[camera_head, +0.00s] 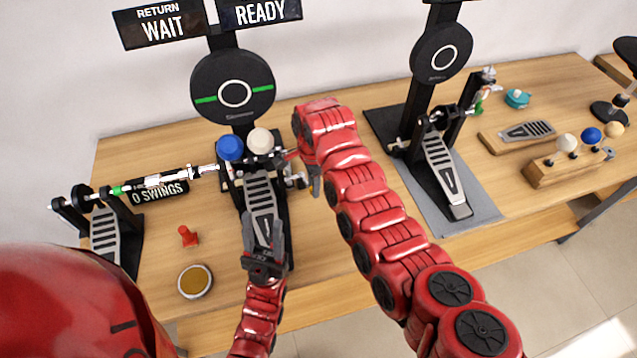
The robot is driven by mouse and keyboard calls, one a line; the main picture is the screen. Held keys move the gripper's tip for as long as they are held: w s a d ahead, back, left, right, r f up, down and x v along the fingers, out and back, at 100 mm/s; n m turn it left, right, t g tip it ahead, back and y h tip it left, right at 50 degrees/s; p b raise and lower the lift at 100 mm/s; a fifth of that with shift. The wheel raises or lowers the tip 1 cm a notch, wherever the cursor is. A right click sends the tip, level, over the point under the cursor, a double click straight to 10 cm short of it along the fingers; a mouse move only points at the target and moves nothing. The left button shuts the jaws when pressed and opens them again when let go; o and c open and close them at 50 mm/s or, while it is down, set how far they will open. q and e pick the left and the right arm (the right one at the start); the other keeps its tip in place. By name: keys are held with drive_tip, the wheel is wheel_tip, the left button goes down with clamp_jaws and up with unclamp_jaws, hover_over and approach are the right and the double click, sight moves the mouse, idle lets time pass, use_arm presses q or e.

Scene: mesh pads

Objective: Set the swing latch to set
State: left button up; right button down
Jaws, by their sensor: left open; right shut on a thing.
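The middle pedal (263,205) stands on a black base under a round black pad with a white ring (234,92). A blue ball (230,148) and a cream ball (260,141) sit at its top, beside a silver cross shaft (170,178). I cannot single out the swing latch or its setting. My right gripper (302,172) is at the right end of this shaft, shut on a small part there that is mostly hidden by the fingers. My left gripper (262,236) is open over the footboard of the middle pedal, its fingers pointing away from me.
Signs read "RETURN WAIT" (160,24), "READY" (260,12) and "0 SWINGS" (158,193). A second pedal (443,172) stands right on a grey mat. A red piece (188,236) and a round tin (195,281) lie front left. A wooden ball rack (560,169) is far right.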

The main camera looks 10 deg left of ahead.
drive_tip(key=c, duration=0.7)
unclamp_jaws()
drive_tip(key=shift+o, duration=0.2)
drive_tip(key=shift+r+b, duration=0.3)
drive_tip(key=shift+b, duration=0.15)
wheel_tip(320, 180, up, 3)
drive_tip(key=shift+s+b, duration=0.1)
drive_tip(key=shift+b, duration=0.6)
drive_tip(key=shift+s+d+p, duration=0.15)
drive_tip(key=shift+s+p, duration=0.15)
drive_tip(key=shift+p, duration=0.3)
drive_tip(key=s+d+r+p, duration=0.1)
drive_tip(key=s+d+p, duration=0.2)
drive_tip(key=s+p, duration=0.4)
drive_tip(key=shift+s+r, duration=0.2)
drive_tip(key=shift+s, duration=3.8)
